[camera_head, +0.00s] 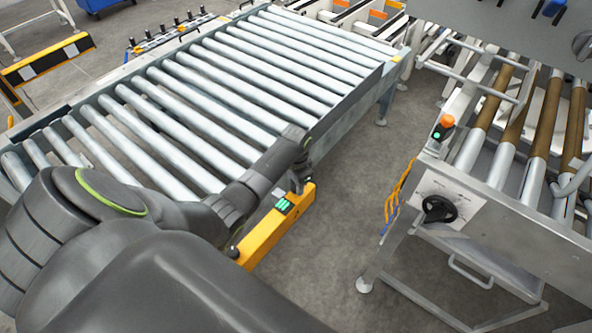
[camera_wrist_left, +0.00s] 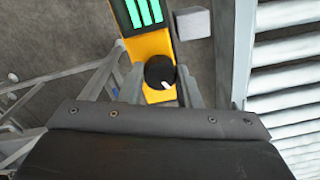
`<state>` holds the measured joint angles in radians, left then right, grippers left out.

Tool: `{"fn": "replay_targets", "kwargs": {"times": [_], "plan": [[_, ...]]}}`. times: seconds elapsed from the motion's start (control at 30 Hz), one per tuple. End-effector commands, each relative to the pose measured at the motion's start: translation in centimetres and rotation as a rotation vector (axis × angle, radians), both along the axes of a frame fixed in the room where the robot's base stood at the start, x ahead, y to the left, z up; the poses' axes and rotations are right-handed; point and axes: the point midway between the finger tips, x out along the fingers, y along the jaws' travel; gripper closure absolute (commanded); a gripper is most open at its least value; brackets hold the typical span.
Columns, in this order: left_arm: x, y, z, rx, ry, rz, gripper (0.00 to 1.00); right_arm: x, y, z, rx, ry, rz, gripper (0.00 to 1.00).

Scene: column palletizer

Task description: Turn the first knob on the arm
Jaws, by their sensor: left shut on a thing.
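A yellow control arm (camera_head: 262,238) with a green-lit display (camera_head: 284,203) sticks out beside the roller conveyor. My left arm reaches in from the left, and my left gripper (camera_head: 298,180) is over the far end of the control arm. In the left wrist view, a round black knob (camera_wrist_left: 160,72) with a white mark sits on the yellow arm (camera_wrist_left: 157,44), below the green display (camera_wrist_left: 143,11). My left gripper (camera_wrist_left: 160,80) is shut on this knob, one finger on each side. In the head view my gripper hides this knob; another black knob (camera_head: 232,252) shows at the near end. My right gripper is not in view.
The roller conveyor (camera_head: 205,95) lies behind and left of the control arm. A metal machine frame (camera_head: 470,200) with a black handwheel (camera_head: 438,208) and a green-and-orange button unit (camera_head: 443,127) stands at the right. Grey floor (camera_head: 345,215) is clear between them.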

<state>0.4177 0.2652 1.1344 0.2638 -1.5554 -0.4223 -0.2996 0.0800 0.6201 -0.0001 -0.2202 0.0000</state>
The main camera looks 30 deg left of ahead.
Motion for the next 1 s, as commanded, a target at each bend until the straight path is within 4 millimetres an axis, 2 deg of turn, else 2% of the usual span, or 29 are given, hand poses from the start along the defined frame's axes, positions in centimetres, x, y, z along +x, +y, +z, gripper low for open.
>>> {"fn": "replay_targets", "kwargs": {"times": [0.17, 0.2, 0.33, 0.6, 0.73, 0.87, 1.0], "plan": [[0.2, 0.0, 0.1, 0.001, -0.006, 0.0, 0.92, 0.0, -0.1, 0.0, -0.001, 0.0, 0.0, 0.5], [0.2, 0.0, 0.1, 0.001, -0.006, 0.0, 0.65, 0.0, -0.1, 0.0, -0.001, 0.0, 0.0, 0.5], [0.1, 0.0, 0.1, 0.0, -0.004, 0.001, 0.48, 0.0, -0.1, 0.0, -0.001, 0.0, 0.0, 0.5], [0.1, 0.0, 0.1, 0.0, -0.002, 0.001, 0.48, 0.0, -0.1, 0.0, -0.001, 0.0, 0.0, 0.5], [0.1, 0.0, 0.7, 0.0, -0.003, 0.001, 0.48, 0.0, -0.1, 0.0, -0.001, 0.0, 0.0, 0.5], [0.2, 0.0, 2.3, 0.001, -0.006, 0.001, 0.48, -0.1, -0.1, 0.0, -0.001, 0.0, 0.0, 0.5], [0.2, 0.1, 5.0, 0.002, -0.007, 0.0, 0.48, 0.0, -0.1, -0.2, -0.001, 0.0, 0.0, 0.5]]}}
